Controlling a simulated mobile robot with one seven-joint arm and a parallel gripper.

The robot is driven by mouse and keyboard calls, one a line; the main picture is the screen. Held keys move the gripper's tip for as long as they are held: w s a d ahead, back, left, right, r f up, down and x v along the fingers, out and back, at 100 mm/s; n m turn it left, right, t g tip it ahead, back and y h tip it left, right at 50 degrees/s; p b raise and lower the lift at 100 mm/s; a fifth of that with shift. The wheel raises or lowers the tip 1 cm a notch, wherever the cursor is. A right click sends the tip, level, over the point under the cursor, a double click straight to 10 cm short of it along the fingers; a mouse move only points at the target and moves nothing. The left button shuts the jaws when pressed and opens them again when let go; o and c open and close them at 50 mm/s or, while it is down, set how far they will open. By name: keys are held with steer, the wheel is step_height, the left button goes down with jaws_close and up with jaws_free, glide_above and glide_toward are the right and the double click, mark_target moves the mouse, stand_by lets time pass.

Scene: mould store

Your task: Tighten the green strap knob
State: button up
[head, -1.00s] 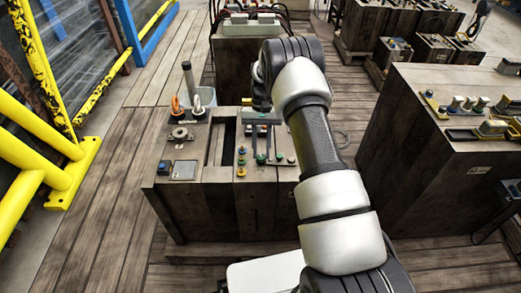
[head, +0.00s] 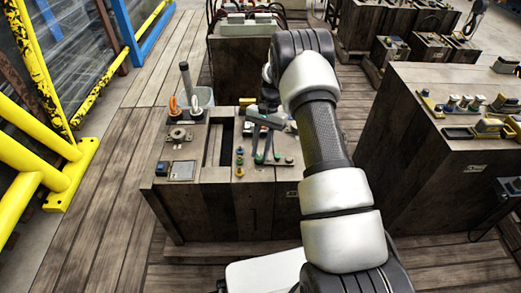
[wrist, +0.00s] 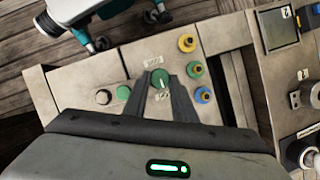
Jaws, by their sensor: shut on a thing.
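The green strap knob (wrist: 161,77) is a round green knob with a pale pointer line, set on the beige panel (wrist: 75,80) between two small printed labels. In the wrist view my gripper (wrist: 159,82) has its two dark fingers on either side of the knob, shut on it. In the head view my gripper (head: 267,157) reaches down to the right part of the block's top. Its fingers partly hide the knob there. A second green button (wrist: 124,92) and a dark round knob (wrist: 103,97) sit to the left in the wrist view.
In the head view an upright post (head: 187,82) and orange ring (head: 173,105) stand at the back left. A long slot (head: 215,145) crosses the top.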

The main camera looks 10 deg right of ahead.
steer(key=shift+s, duration=0.1)
steer(key=o, duration=1)
steer(key=shift+o, duration=0.2)
steer(key=p+v, duration=0.2)
steer(key=v, duration=1.5)
steer(key=shift+p, duration=0.4)
steer(key=shift+r, duration=0.2)
